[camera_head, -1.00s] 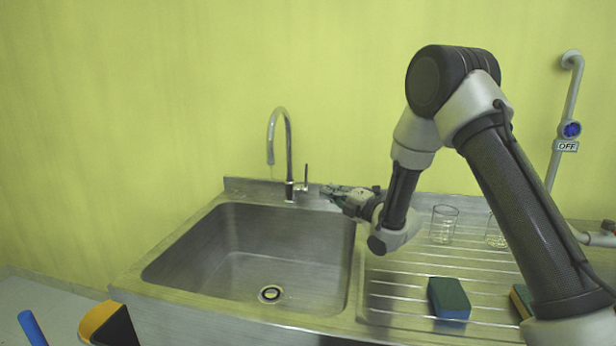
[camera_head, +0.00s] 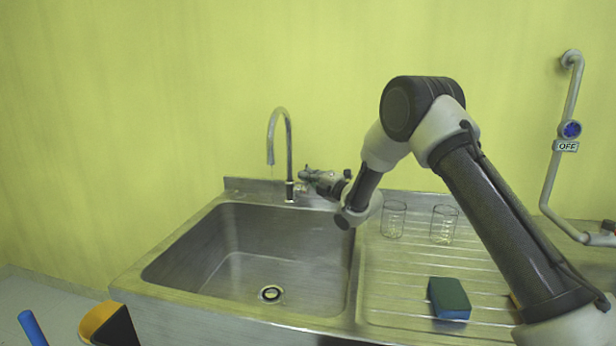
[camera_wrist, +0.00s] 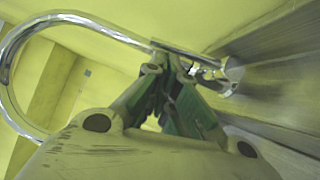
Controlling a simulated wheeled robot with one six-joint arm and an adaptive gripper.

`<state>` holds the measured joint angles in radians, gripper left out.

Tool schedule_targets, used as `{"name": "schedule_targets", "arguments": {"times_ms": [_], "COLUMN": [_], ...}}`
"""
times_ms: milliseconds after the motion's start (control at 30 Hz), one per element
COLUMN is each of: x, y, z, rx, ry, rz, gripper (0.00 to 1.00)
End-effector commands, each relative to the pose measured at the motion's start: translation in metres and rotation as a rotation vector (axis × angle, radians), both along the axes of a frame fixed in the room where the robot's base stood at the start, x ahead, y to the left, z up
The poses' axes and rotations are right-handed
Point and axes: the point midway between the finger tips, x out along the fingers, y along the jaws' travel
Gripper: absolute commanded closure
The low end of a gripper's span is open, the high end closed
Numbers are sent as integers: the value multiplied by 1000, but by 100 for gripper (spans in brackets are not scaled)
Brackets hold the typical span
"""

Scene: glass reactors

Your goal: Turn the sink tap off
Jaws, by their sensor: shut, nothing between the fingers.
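The sink tap (camera_head: 290,160) is a chrome gooseneck at the back rim of the steel sink (camera_head: 215,240). Its spout hangs over the basin, with a faint thin line below its mouth that may be water. My gripper (camera_head: 302,174) is shut and empty, just right of the tap's base. It covers the spot of the tap's lever in the head view. In the wrist view the tap's curved spout (camera_wrist: 45,22) arches on the left. My green-padded fingers (camera_wrist: 166,72) come together near the tap's body. I cannot tell whether they touch the lever.
Two glass beakers (camera_head: 393,220) (camera_head: 443,224) stand on the ribbed drainboard (camera_head: 385,285), right of my wrist. A green and blue sponge (camera_head: 449,298) lies in front. A wall pipe with an OFF label (camera_head: 566,146) is at the right. The basin is clear.

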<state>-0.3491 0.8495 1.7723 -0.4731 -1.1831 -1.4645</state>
Motion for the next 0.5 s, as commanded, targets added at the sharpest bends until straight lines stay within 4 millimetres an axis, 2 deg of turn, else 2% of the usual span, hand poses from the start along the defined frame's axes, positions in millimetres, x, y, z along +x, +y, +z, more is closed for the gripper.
{"name": "schedule_targets", "arguments": {"times_ms": [333,500], "x": [2,20], "y": [0,-3], "z": [1,7], "rx": [1,1], "ry": [-1,-2], "rz": [0,-1], "gripper": [100,100]}}
